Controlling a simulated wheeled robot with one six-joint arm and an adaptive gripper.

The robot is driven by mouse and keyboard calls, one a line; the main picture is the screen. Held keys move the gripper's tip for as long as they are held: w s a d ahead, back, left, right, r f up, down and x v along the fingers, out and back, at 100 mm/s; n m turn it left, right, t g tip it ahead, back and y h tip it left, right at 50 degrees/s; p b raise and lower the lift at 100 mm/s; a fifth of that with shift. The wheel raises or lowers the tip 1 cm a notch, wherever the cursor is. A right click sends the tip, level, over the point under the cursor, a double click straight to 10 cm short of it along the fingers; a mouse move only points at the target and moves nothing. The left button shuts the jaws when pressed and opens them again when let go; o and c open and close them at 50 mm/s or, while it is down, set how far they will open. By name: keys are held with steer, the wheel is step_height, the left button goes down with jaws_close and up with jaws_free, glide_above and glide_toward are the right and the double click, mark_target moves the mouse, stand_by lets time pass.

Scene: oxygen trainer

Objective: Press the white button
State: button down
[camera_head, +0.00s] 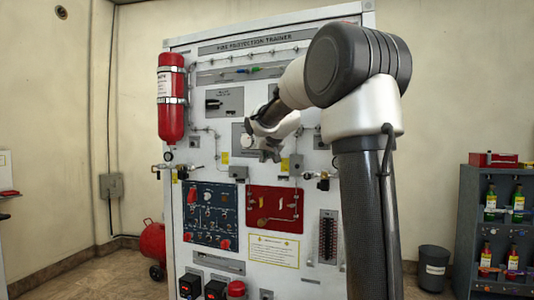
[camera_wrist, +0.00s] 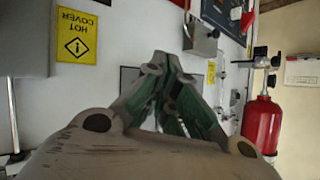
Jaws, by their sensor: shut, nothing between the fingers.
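The tall white trainer panel (camera_head: 205,132) stands in front of me. I cannot make out a white button for certain in either view. My gripper (camera_head: 268,154) is in front of the panel's middle, below the top row of fittings and above the red plate. Its exact gap to the panel cannot be told. In the wrist view, my gripper (camera_wrist: 163,62) has its fingers shut together at the tips, with nothing between them. My arm and gripper hide part of the panel's centre and right side.
A red cylinder (camera_head: 171,97) is mounted on the panel's upper left. A blue switch plate (camera_head: 210,215) and a red plate (camera_head: 273,208) sit lower. A yellow hot cover label (camera_wrist: 76,36) shows upside down. A dark bin (camera_head: 433,267) and a bottle shelf (camera_head: 490,222) stand at right.

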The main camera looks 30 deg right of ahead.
stand_by(0.3)
steer(key=shift+w+d, duration=0.25)
steer(key=shift+d, duration=0.1)
steer(key=shift+w+d, duration=0.2)
steer(key=shift+d, duration=0.1)
stand_by(0.6)
stand_by(0.4)
steer(key=shift+s+a, duration=0.45)
steer(key=shift+a, duration=0.2)
steer(key=s+a, duration=0.1)
steer(key=a, duration=0.1)
steer(key=s+a, duration=0.2)
stand_by(0.3)
stand_by(0.7)
